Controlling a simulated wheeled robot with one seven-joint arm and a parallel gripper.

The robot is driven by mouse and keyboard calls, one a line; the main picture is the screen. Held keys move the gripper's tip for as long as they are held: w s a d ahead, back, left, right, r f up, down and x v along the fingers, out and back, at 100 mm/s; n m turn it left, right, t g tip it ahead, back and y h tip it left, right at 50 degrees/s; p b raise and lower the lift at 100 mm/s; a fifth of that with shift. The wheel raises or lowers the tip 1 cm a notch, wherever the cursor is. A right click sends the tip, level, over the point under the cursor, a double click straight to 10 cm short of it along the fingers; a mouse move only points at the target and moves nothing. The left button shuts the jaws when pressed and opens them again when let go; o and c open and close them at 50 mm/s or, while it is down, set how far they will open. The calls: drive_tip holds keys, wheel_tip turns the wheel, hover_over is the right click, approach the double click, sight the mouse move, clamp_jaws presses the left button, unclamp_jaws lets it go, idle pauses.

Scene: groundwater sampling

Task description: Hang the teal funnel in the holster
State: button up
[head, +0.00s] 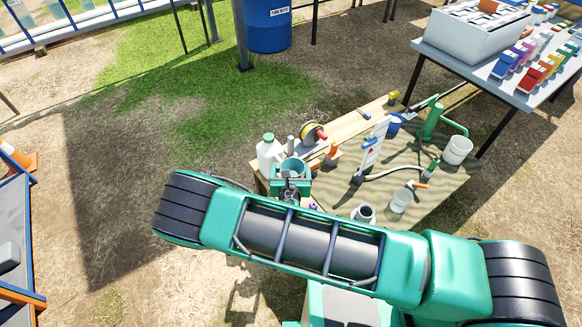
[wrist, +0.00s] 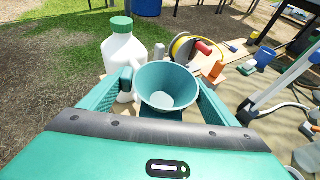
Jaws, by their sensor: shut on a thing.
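The teal funnel (wrist: 166,88) sits between the fingers of my gripper (wrist: 164,100) in the wrist view, its wide mouth facing up toward the camera. The gripper is shut on it. In the head view, the funnel (head: 292,168) and gripper (head: 290,182) are over the left end of the workbench, next to a white jug with a green cap (head: 268,150). The funnel's spout is hidden. I cannot make out the holster for certain in either view.
The white jug (wrist: 124,50) stands close behind and left of the funnel. A yellow reel (wrist: 184,46) and an orange block (wrist: 216,70) are to the right. A white upright board (head: 373,145), a hose and several buckets occupy the bench's middle and right. Grass lies left.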

drive_tip(key=shift+f, duration=3.9)
drive_tip(key=shift+f, duration=0.5)
drive_tip(key=o, duration=1)
drive_tip(key=v, duration=1)
drive_tip(key=shift+s+r, duration=0.15)
drive_tip(key=shift+s, duration=0.1)
